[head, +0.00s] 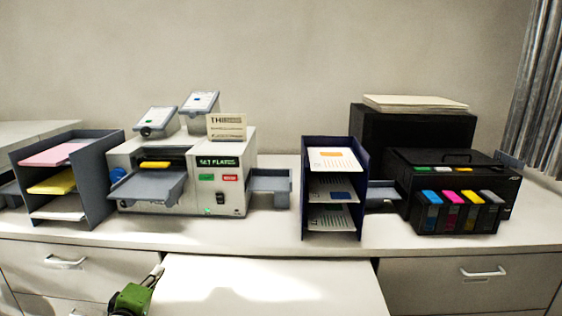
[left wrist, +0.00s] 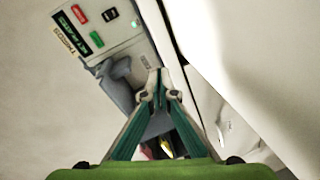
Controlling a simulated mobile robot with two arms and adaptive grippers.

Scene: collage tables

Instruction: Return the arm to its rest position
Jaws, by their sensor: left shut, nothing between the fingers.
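My left gripper (head: 156,273) shows at the lower left of the head view, a green body with dark fingers pointing up and right. It is in front of the drawer fronts, just below the counter's front edge. In the left wrist view the fingertips of my left gripper (left wrist: 158,86) meet, and nothing is between them. The grey-white machine (left wrist: 102,22) with red and green buttons is beyond the fingers there. My right gripper is in neither view.
A counter (head: 270,236) bears a grey paper rack (head: 97,185), the grey-white machine (head: 236,165), a dark blue paper rack (head: 362,165) and a black printer (head: 460,172) with coloured ink tanks. A white surface (head: 270,290) juts out right of my left gripper.

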